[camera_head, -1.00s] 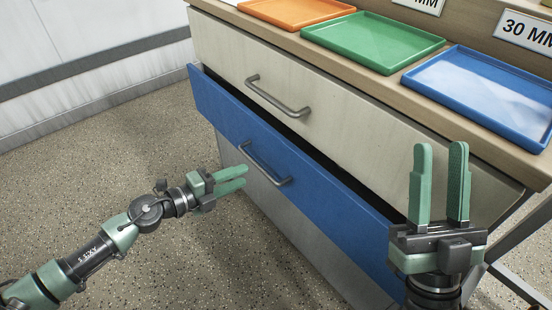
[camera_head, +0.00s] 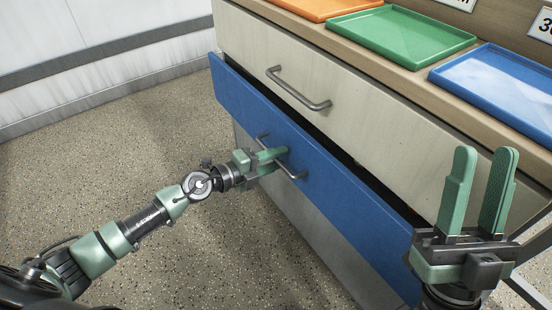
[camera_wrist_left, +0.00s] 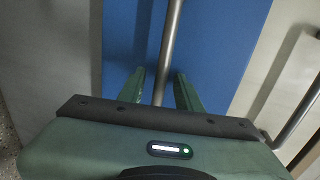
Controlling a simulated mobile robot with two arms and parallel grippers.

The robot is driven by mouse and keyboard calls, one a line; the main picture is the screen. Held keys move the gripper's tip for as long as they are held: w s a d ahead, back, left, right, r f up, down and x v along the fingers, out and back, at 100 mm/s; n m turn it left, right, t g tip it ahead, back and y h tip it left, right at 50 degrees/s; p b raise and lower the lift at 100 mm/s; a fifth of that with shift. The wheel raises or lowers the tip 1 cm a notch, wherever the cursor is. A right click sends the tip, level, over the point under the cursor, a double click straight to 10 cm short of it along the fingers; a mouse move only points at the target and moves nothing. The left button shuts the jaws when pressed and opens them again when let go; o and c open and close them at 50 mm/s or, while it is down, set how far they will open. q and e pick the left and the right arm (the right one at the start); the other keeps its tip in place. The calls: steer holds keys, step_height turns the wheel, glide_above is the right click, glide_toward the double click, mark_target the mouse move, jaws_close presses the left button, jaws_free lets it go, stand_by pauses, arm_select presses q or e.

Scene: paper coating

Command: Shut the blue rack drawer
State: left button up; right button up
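The blue drawer (camera_head: 340,190) stands partly pulled out of the rack, with a dark gap along its top edge. Its grey bar handle (camera_head: 296,174) also shows in the left wrist view (camera_wrist_left: 171,45). My left gripper (camera_head: 278,156) is at this handle, its fingers on either side of the bar. In the left wrist view the two green fingers (camera_wrist_left: 158,88) stand apart with the bar between them, and I see gaps beside it. My right gripper (camera_head: 480,190) is raised in front of the rack's right end, fingers apart and empty.
A cream drawer (camera_head: 350,110) with its own handle (camera_head: 298,90) sits above the blue one. Orange (camera_head: 312,8), green (camera_head: 400,35) and blue (camera_head: 500,85) trays lie on the rack top. Speckled floor (camera_head: 120,180) at the left is clear.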

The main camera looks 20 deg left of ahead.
arm_select(q)
jaws_close()
stand_by(1.3)
